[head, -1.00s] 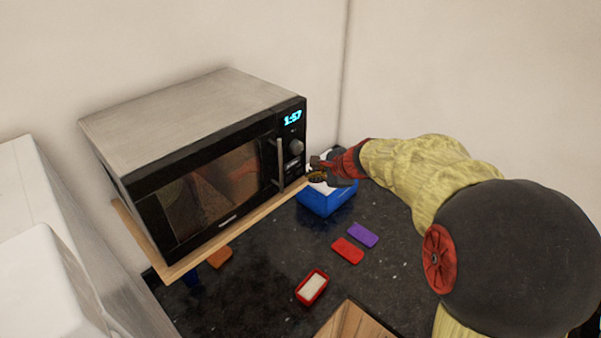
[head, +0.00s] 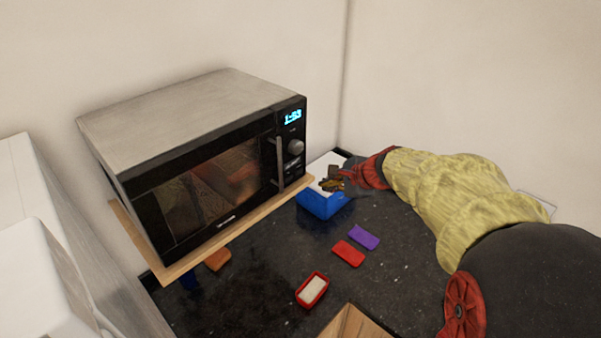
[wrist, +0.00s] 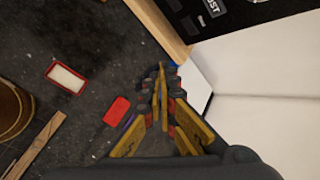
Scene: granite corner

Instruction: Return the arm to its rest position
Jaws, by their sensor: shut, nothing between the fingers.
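My gripper (head: 332,184) is at the end of my arm, which reaches in from the right in the head view. It shows over the blue box (head: 318,204) beside the microwave's right front corner. In the wrist view my gripper (wrist: 162,70) has its fingertips together, with nothing seen between them. The blue box has a white inside or filling and is partly hidden behind the gripper.
A microwave (head: 205,165) stands on a wooden board (head: 185,262). On the dark counter lie a red block (head: 348,253), a purple block (head: 364,237), an orange block (head: 217,259) and a red dish with white contents (head: 312,290). A wooden box (head: 352,322) is at the front. Walls close the corner behind.

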